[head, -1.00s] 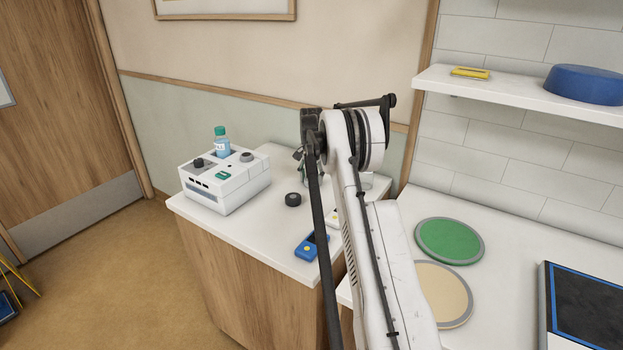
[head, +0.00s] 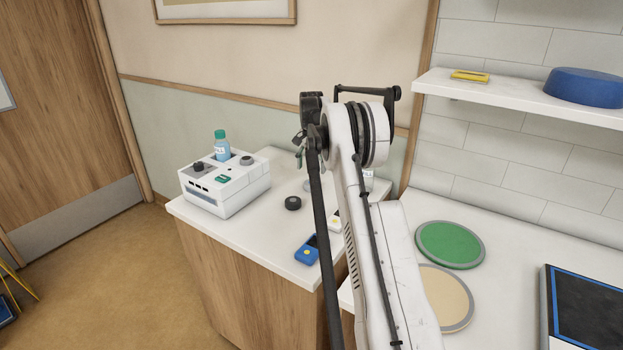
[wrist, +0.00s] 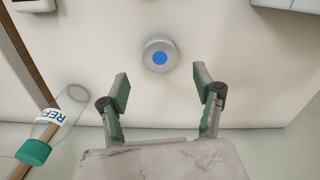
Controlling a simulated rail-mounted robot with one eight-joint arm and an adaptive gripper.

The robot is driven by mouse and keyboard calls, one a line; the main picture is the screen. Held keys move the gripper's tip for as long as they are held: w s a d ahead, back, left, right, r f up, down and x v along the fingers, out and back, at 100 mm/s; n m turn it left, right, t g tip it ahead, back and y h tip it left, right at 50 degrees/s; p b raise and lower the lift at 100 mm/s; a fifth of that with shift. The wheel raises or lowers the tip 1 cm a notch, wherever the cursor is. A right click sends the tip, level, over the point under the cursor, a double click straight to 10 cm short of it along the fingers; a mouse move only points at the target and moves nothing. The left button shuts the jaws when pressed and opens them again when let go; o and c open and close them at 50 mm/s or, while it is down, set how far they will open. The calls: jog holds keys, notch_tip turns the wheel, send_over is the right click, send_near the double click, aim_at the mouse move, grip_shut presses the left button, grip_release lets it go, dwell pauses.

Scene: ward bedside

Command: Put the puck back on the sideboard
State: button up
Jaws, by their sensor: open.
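The puck (wrist: 159,55), a short grey cylinder with a blue disc on top, stands on the white top of the sideboard (wrist: 225,95) in the wrist view. My gripper (wrist: 160,80) is open and empty. Its two green-padded fingers are spread wide, with the puck ahead of and between their tips in the picture, apart from both. In the head view the sideboard (head: 262,232) is at the middle left; a pale round shape there, partly behind my arm, may be the puck. My gripper (head: 299,157) shows there only in small part, above the sideboard.
A clear bottle with a teal cap (wrist: 34,152) is near my gripper. On the sideboard are a white machine (head: 225,190) bearing a blue bottle (head: 221,148), a black round piece (head: 293,203) and a blue device (head: 306,252). A counter with green (head: 449,243) and beige discs is right.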

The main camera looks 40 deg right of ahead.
aim_at(311, 182)
jog(key=s+a+r+n+t, duration=0.2)
jog(key=s+a+r+n, duration=0.15)
jog(key=a+r, duration=1.35)
jog(key=s+a+r+n+t+h, duration=0.1)
jog(key=s+a+r, duration=0.2)
jog(key=s+a, duration=0.3)
jog(key=s+a+r+n, duration=0.2)
jog(key=s+a+r, duration=0.15)
jog(key=a, duration=0.35)
jog(key=s+a+f+n+t, duration=0.2)
jog(key=s+a+n, duration=0.1)
jog(key=s+a, duration=0.95)
jog(key=s+a+f+n+t, duration=0.1)
jog(key=s+a+f, duration=0.1)
jog(key=s+f, duration=0.2)
jog(key=s+a+f+n+t+y, duration=0.1)
jog(key=s+a+f+n, duration=0.1)
jog(key=s, duration=0.9)
notch_tip(311, 182, down, 3)
jog(key=shift+a+r, duration=0.15)
jog(key=shift+a, duration=0.45)
jog(key=shift+s, duration=0.1)
